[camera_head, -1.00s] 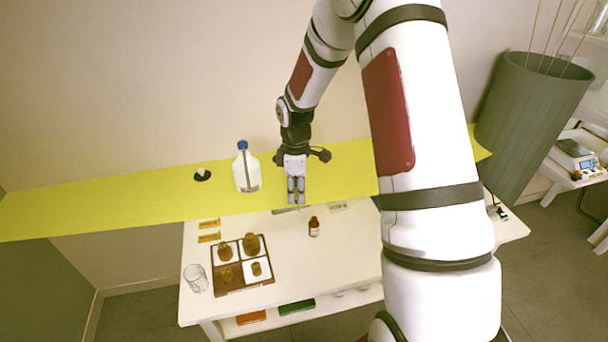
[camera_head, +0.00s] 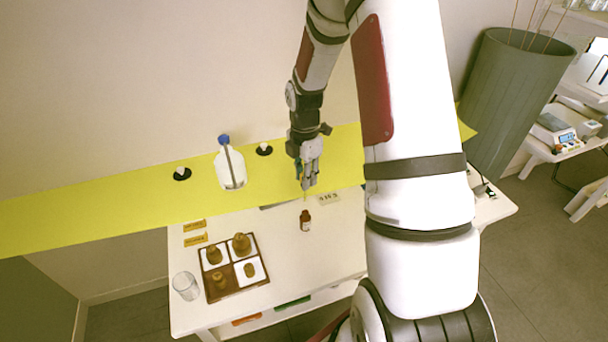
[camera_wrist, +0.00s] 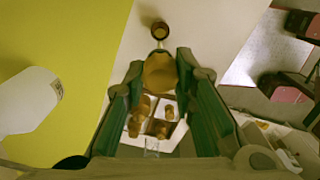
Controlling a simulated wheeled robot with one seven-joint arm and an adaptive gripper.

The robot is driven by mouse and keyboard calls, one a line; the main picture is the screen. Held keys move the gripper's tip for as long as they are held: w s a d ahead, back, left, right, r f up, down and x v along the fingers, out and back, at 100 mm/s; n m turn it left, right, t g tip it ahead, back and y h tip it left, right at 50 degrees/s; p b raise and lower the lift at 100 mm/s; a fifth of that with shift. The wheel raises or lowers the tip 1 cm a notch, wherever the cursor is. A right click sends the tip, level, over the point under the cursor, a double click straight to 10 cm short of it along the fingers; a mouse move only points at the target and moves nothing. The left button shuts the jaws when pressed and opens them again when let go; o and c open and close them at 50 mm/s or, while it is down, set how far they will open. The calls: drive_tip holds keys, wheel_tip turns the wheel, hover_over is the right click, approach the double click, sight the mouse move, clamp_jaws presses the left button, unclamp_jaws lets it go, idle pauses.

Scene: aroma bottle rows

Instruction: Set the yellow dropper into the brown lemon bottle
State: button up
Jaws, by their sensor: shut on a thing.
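My gripper (camera_head: 309,182) points down over the white table and is shut on the yellow dropper. In the wrist view the dropper's amber bulb (camera_wrist: 160,73) sits between the green fingers of my gripper (camera_wrist: 160,65), and its thin tip points toward the brown bottle (camera_wrist: 160,29). In the head view the small brown bottle (camera_head: 305,222) stands upright on the table, just below the gripper, with a pale label. A thin yellowish bit of the dropper (camera_head: 304,195) shows under the fingertips, above the bottle. I cannot tell the exact gap or alignment.
A brown tray (camera_head: 237,291) with several amber pieces on white squares stands at the table's left, beside a clear glass (camera_head: 186,286). A yellow shelf (camera_head: 90,215) runs behind, bearing a white jug (camera_head: 231,170) with a blue cap. The table around the bottle is mostly clear.

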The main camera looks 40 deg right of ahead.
hover_over(305, 199)
drive_tip(key=shift+w+f, duration=0.15)
drive_tip(key=shift+f, duration=1.85)
drive_tip(key=shift+f, duration=0.3)
drive_tip(key=shift+f+b, duration=0.6)
drive_tip(key=shift+f, duration=1.55)
drive_tip(key=shift+f, duration=0.1)
drive_tip(key=shift+f+b, duration=0.45)
drive_tip(key=shift+f, duration=0.85)
drive_tip(key=o, duration=0.7)
